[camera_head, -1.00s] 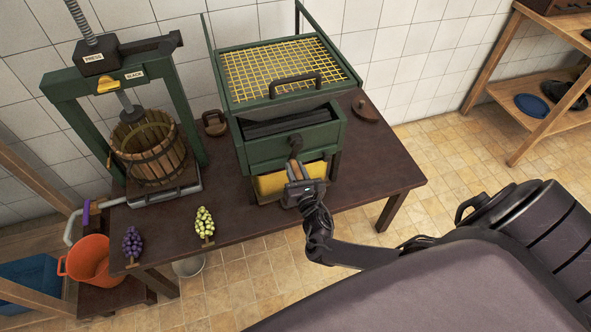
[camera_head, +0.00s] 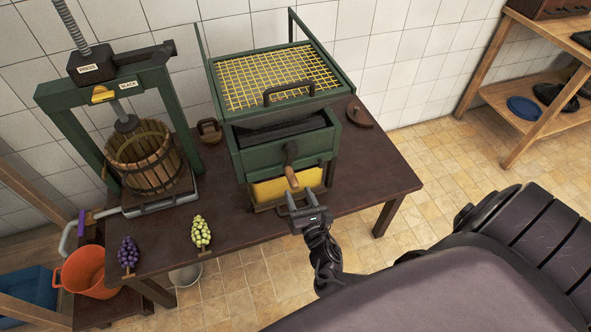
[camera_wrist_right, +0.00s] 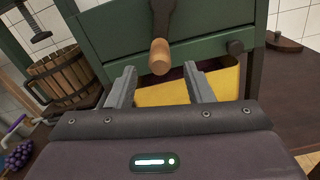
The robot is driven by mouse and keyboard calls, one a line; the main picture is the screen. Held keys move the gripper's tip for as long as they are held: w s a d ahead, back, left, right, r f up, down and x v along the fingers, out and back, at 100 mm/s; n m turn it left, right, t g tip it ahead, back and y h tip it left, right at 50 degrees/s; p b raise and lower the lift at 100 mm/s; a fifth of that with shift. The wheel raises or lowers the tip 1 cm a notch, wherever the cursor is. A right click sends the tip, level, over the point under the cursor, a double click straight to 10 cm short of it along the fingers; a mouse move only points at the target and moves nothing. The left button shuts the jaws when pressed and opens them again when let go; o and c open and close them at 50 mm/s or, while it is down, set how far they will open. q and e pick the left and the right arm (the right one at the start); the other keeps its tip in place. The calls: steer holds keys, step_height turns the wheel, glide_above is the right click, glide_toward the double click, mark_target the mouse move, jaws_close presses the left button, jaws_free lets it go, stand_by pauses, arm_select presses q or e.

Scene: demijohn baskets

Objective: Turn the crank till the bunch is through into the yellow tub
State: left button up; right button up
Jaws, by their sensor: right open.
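The crank (camera_head: 291,160) is on the front of the green crusher box (camera_head: 260,154), its wooden handle (camera_head: 293,178) pointing down and out. The handle also shows in the right wrist view (camera_wrist_right: 159,57). My right gripper (camera_head: 303,203) is open and empty, just in front of and below the handle, apart from it. No bunch shows on the yellow grid (camera_head: 272,77). My left gripper is not in view.
A press with a slatted wooden basket (camera_head: 146,159) stands on the left of the dark table (camera_head: 380,178). An orange bucket (camera_head: 85,272) is at lower left. A wooden shelf (camera_head: 515,110) stands at right. The table's right end is mostly clear.

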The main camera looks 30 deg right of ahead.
mark_target(288, 169)
steer(key=shift+s, duration=0.2)
steer(key=w+a+f+m+b, duration=0.2)
steer(key=a+f+m+b, duration=0.35)
steer(key=m+b, duration=0.9)
steer(key=d+r+m+t+b, duration=0.4)
steer(key=d+m+t+b, duration=0.15)
steer(key=m+b, duration=1)
steer(key=shift+m+g, duration=0.55)
steer(key=shift+m, duration=0.35)
steer(key=x, duration=0.2)
steer(key=p+x, duration=0.1)
steer(key=x, duration=0.1)
steer(key=p+x, duration=0.1)
steer(key=x, duration=0.1)
steer(key=shift+w+d, duration=0.25)
steer(key=shift+d, duration=0.15)
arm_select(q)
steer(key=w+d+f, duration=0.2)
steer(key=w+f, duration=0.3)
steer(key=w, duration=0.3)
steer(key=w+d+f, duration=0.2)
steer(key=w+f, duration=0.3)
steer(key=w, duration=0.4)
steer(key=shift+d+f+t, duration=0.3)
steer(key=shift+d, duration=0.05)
